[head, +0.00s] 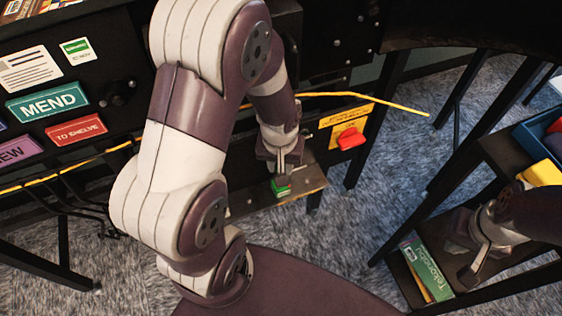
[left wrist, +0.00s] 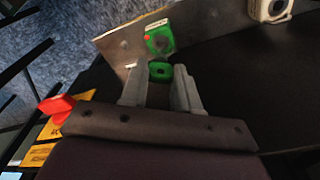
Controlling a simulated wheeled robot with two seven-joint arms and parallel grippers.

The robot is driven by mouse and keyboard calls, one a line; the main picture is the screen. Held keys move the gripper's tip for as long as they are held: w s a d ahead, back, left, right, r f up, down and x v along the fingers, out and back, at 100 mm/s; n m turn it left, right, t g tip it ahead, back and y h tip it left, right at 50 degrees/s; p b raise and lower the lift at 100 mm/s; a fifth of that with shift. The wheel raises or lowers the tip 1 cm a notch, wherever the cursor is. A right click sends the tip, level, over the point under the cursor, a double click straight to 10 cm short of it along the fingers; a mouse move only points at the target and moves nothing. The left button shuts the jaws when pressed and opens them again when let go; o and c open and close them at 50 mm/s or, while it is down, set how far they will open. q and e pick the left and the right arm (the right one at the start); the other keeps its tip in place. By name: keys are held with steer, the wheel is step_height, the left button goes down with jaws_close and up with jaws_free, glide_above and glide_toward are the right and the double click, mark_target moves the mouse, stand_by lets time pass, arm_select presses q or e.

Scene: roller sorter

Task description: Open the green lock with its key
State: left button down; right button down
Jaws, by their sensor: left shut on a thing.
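The green lock (head: 281,188) sits on a metal plate at the front of the dark machine; the left wrist view shows it as a green block (left wrist: 158,40) with a dark round centre. My left gripper (head: 282,172) is just above it. In the left wrist view my left gripper (left wrist: 160,88) is shut on the green key (left wrist: 160,71), whose round green head shows between the fingertips. The key's tip is hidden, so I cannot tell whether it is in the lock. My right gripper (head: 472,262) is low at the right by a shelf, with its fingers unclear.
A red knob (head: 351,139) on a yellow label is right of the lock. A shelf at the right holds a green box (head: 415,265) and a blue bin (head: 535,128). A pale block (left wrist: 270,9) stands farther along the plate.

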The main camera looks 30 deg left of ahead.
arm_select(q)
steer(key=shift+f+b, duration=1.95)
steer(key=shift+f, duration=0.15)
steer(key=n+b, duration=0.3)
steer(key=n, duration=0.4)
steer(key=shift+d+g+y, duration=0.1)
steer(key=shift+g+y, duration=0.2)
steer(key=n, duration=0.5)
steer(key=shift+w+r+n+b, duration=0.1)
steer(key=shift+r+n+b, duration=0.05)
steer(key=shift+n+b, duration=0.15)
steer(key=shift+r, duration=0.1)
